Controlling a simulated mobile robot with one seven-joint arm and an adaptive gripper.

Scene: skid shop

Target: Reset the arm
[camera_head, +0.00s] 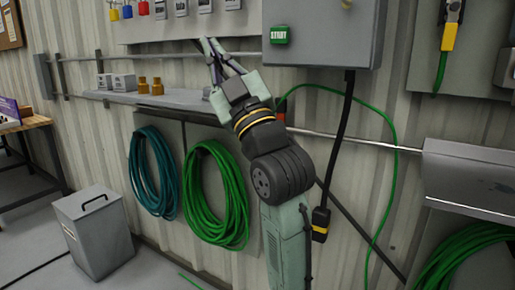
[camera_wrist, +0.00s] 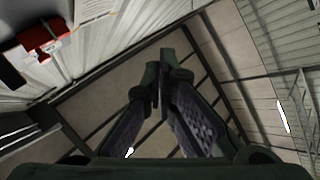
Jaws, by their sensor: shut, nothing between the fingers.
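My gripper (camera_head: 211,52) is raised in front of the wall in the head view, its fingers pointing up and slightly left. The fingers are together with nothing between them. In the wrist view the shut fingers (camera_wrist: 159,78) point up toward the ceiling beams. My arm rises from the bottom middle of the head view and bends at a dark joint.
A grey box with a green START label (camera_head: 279,35) is right of my gripper. A shelf (camera_head: 180,98) with small grey and brass parts is left. Teal (camera_head: 152,172) and green (camera_head: 215,195) hose coils hang below. A grey bin (camera_head: 95,232) stands on the floor.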

